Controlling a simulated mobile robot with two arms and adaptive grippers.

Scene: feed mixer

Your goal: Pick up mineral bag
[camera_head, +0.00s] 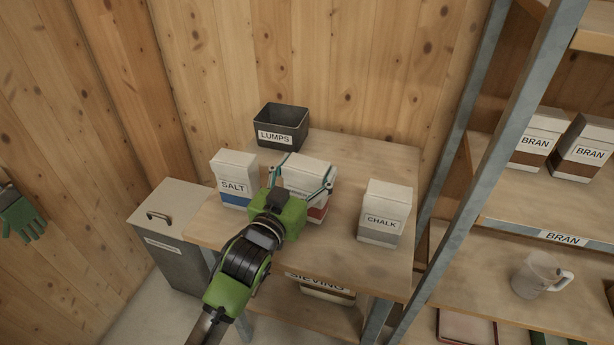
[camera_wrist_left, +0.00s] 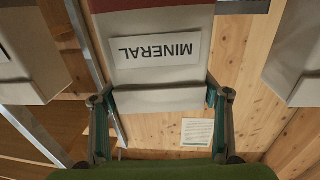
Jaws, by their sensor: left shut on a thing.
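The mineral bag (camera_head: 318,178) is a white box-like bag with a red-brown lower band, between the salt and chalk bags on the wooden table. My left gripper (camera_head: 305,181) is around its upper part, one finger on each side, and hides most of its front. In the left wrist view the MINERAL label of the mineral bag (camera_wrist_left: 155,50) shows upside down, with the fingers of my left gripper (camera_wrist_left: 160,98) against both sides. I cannot tell whether the bag's base touches the table. My right gripper is not in view.
The salt bag (camera_head: 233,179) stands close on the left, the chalk bag (camera_head: 384,212) on the right with a gap. The LUMPS bin (camera_head: 281,127) stands behind. A metal-post shelf with BRAN bags (camera_head: 537,139) and a jug (camera_head: 537,275) is at right. A grey lidded bin (camera_head: 176,222) stands left.

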